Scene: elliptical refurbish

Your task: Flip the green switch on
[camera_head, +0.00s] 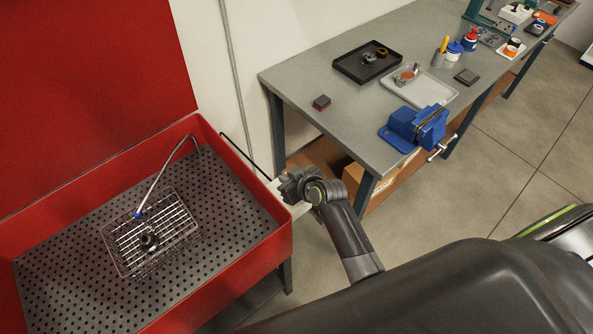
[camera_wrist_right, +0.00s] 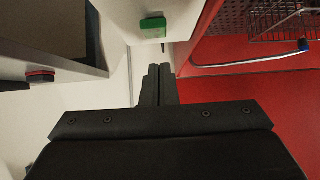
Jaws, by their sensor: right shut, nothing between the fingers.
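The green switch (camera_wrist_right: 153,27) shows in the right wrist view, on a pale box (camera_wrist_right: 178,14) between the bench and the red tank. My right gripper (camera_wrist_right: 158,72) is shut and empty. Its fingertips point toward the switch and appear a little short of it, with a gap in the picture. In the head view my right gripper (camera_head: 286,184) is by the red tank's right side, next to the pale box (camera_head: 268,198). The switch cannot be made out there; the gripper is over that area. My left gripper is not in view.
The red parts washer (camera_head: 285,245) holds a wire basket (camera_head: 190,238) and a bent spout (camera_head: 163,172). The grey bench (camera_head: 310,80) carries a blue vise (camera_head: 405,130), trays and a red-black block (camera_head: 321,102). A narrow gap separates tank and bench.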

